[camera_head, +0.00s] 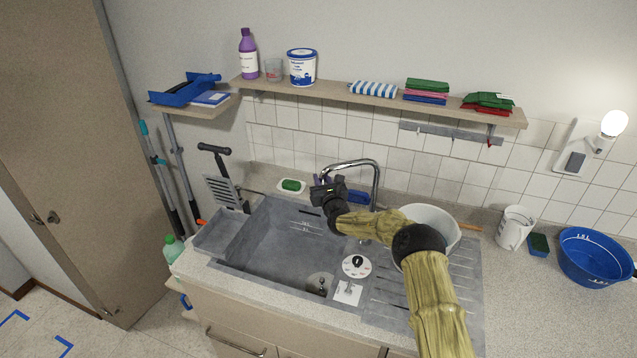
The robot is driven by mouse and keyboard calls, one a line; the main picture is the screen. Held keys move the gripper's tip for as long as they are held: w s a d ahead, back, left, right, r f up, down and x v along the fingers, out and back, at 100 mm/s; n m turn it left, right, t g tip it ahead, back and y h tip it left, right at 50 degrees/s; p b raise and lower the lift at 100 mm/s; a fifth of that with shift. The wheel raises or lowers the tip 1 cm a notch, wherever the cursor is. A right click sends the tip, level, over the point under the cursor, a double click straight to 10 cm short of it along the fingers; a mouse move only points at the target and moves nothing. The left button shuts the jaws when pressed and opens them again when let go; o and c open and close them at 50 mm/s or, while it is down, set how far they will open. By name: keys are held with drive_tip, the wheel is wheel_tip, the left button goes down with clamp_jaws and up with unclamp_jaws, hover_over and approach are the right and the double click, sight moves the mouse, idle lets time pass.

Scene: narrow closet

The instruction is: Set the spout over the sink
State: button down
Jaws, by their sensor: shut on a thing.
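The chrome spout (352,163) rises behind the sink and arches to the left, its outlet end near the sink's back edge. My gripper (323,186) is shut on the spout's outlet end; the fingers are small and dark here and partly hide the tip. The grey sink (268,232) has its basin in front and to the left of my gripper, with a drain at the bottom. Whether the outlet lies directly above the basin or its back rim is hard to tell. My arm hides part of the tap's base.
A white bowl (440,217) stands behind my arm on the right, near a white jug (515,228) and a blue basin (590,257). A green soap (291,185) lies behind the sink. A shelf (340,93) with bottles and cloths runs above.

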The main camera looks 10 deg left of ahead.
drive_tip(key=shift+a+r, duration=0.2)
drive_tip(key=shift+a, duration=0.1)
drive_tip(key=c, duration=1.3)
unclamp_jaws()
drive_tip(key=shift+s, duration=0.15)
drive_tip(key=shift+c, duration=0.2)
drive_tip(key=shift+d+f, duration=0.1)
drive_tip(key=shift+d, duration=0.05)
drive_tip(key=shift+p+v, duration=0.3)
drive_tip(key=shift+v, duration=1)
drive_tip(key=v, duration=1.4)
drive_tip(key=shift+s+b, duration=0.3)
drive_tip(key=shift+b, duration=0.15)
